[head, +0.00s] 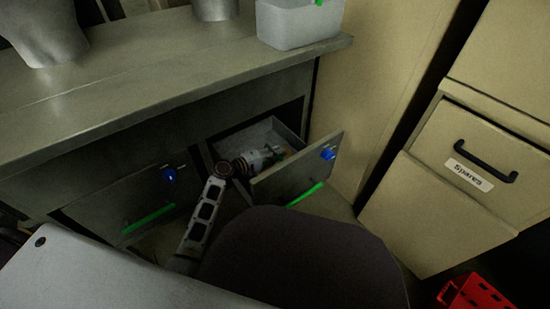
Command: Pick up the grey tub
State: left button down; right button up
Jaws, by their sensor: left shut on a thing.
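A light grey, open-topped tub (298,27) stands on the counter at the top of the head view, cut by the frame edge. A green piece shows at its top. My left gripper (275,157) reaches over the side of an open drawer and is down inside it, well below and apart from that tub. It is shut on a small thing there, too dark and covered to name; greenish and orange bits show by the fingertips. My right gripper is not in view.
The open drawer (302,166) has a blue knob-like part and a green strip. A closed drawer (130,203) is to its left. A cabinet labelled Spares (480,160) stands right, with a red crate (482,293) below. A dark rounded shape (300,260) blocks the lower middle.

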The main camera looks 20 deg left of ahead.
pick_arm(q)
jog(key=shift+r, duration=0.15)
jog(key=shift+r+p, duration=2.4)
jog(key=shift+r, duration=2.45)
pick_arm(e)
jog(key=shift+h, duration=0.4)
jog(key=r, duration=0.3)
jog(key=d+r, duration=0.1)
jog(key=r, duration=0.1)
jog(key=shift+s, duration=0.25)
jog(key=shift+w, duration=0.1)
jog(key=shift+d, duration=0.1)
